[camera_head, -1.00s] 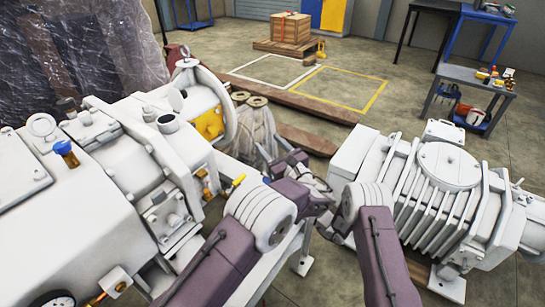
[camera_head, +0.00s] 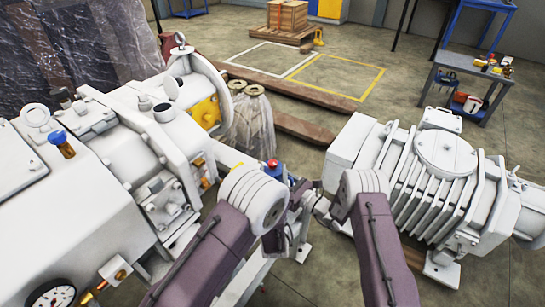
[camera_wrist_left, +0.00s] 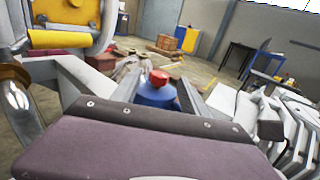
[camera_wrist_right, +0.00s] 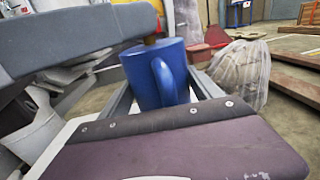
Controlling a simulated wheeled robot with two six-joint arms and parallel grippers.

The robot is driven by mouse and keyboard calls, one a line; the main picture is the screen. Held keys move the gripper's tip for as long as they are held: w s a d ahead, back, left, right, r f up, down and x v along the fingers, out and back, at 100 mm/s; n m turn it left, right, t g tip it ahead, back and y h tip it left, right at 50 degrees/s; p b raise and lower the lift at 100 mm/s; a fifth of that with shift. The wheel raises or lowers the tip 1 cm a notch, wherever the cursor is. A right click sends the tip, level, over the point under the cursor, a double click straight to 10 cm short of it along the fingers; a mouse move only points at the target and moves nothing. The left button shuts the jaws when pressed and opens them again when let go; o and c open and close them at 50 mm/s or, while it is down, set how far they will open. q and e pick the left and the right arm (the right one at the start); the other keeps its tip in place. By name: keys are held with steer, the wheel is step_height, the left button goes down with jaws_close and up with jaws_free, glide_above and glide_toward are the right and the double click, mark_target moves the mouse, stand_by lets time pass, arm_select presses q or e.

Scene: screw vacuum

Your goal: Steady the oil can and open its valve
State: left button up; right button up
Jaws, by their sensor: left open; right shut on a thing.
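The oil can is blue with a red top (camera_head: 272,168) and shows just behind my left arm in the head view. In the left wrist view the can (camera_wrist_left: 156,92) stands upright between and beyond the fingers of my left gripper (camera_wrist_left: 158,100), which is open. In the right wrist view its blue body with a loop handle (camera_wrist_right: 155,78) sits between the fingers of my right gripper (camera_wrist_right: 160,95), which is shut on it. The can's lower part is hidden. A grey finger piece covers most of its top in the right wrist view.
A ribbed white motor (camera_head: 440,170) stands at right. Wrapped bundles (camera_head: 250,125) lie behind the can.

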arm_select(q)
steer(key=w, duration=0.7)
steer(key=shift+w, duration=0.15)
